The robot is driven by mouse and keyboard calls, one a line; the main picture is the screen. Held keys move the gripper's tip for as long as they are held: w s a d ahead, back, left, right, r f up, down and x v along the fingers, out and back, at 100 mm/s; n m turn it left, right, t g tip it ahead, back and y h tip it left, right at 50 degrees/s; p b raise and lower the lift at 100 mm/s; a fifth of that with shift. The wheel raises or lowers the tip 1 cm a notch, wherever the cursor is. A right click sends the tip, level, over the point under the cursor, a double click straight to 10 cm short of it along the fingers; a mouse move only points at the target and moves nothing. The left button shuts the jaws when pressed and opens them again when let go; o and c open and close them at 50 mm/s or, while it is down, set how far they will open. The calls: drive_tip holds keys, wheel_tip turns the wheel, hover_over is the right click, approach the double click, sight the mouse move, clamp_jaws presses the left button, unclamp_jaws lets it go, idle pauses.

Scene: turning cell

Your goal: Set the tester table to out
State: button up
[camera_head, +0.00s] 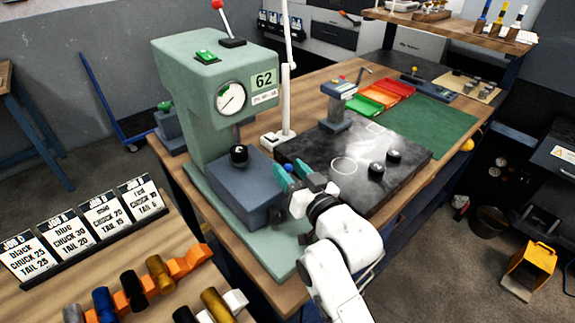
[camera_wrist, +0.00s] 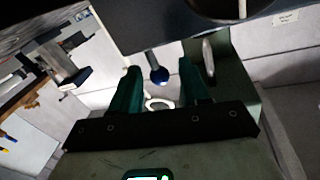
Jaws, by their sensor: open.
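The green tester (camera_head: 190,95) stands on the left of the bench, with a round gauge and a "62" plate. Its blue-grey block-shaped table (camera_head: 240,190) sits at the base, below the gauge. A black ball (camera_head: 239,154) shows at the top of this block, under the spindle. My gripper (camera_head: 291,174) is just right of the block, its teal fingers open and apart. In the wrist view my gripper (camera_wrist: 158,90) has a dark blue ball knob (camera_wrist: 158,75) showing between its open fingers. I cannot tell whether they touch the knob.
A white post (camera_head: 287,90) stands behind. Colored trays (camera_head: 385,93) and a green mat (camera_head: 435,122) are farther back. Job cards (camera_head: 85,230) stand at the front left.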

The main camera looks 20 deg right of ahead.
drive_tip(key=shift+w+a, duration=0.1)
drive_tip(key=shift+w, duration=0.55)
drive_tip(key=shift+c, duration=0.4)
clamp_jaws()
